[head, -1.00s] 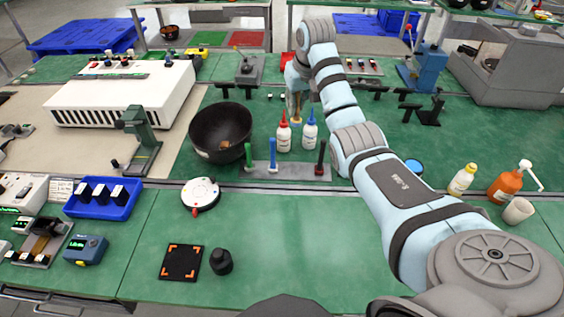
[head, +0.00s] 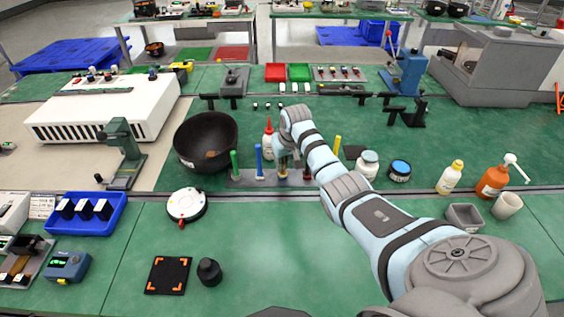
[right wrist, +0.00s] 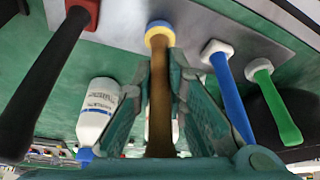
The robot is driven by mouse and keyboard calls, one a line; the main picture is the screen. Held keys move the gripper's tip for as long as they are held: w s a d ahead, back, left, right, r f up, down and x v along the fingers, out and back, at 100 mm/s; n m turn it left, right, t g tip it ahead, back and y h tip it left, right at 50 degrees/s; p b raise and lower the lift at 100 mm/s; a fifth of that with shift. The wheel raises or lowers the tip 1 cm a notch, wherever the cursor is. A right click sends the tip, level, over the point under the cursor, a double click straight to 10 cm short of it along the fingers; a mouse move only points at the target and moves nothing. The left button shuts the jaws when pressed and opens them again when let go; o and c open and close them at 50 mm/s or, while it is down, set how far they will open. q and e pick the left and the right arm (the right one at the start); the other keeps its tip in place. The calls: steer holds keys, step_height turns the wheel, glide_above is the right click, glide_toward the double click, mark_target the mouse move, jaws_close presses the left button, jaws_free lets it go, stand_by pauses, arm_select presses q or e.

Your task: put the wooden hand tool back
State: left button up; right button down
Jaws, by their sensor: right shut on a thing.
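The wooden hand tool (right wrist: 160,105) has a brown handle and a yellow collar at one end. My right gripper (right wrist: 160,75) is shut on its handle in the right wrist view. In the head view, my right gripper (head: 284,158) holds it over the grey holder strip (head: 247,180), between the blue tool (head: 259,160) and a dark red one (head: 307,173). The tool's collar end is at the strip; I cannot tell whether it is seated or just above. A green tool (head: 234,163) stands at the left end. My left gripper is not in view.
A black bowl (head: 205,142) is left of the strip and a red-capped bottle (head: 267,143) stands behind it. White jar (head: 368,164) and blue-lidded jar (head: 400,171) are right of my arm. The green mat in front is mostly clear.

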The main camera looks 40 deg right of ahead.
steer(key=shift+s+r, duration=0.1)
steer(key=shift+s, duration=0.1)
steer(key=shift+s+d, duration=0.1)
steer(key=c, duration=2)
jaws_free()
steer(key=shift+f, duration=0.2)
steer(key=o, duration=0.4)
steer(key=shift+w, duration=0.2)
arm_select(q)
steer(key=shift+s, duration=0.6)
arm_select(e)
steer(key=shift+s+r, duration=0.1)
steer(key=shift+r, duration=0.35)
arm_select(q)
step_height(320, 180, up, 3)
steer(key=p, duration=0.3)
arm_select(e)
steer(key=v, duration=1.1)
steer(key=shift+r, duration=0.2)
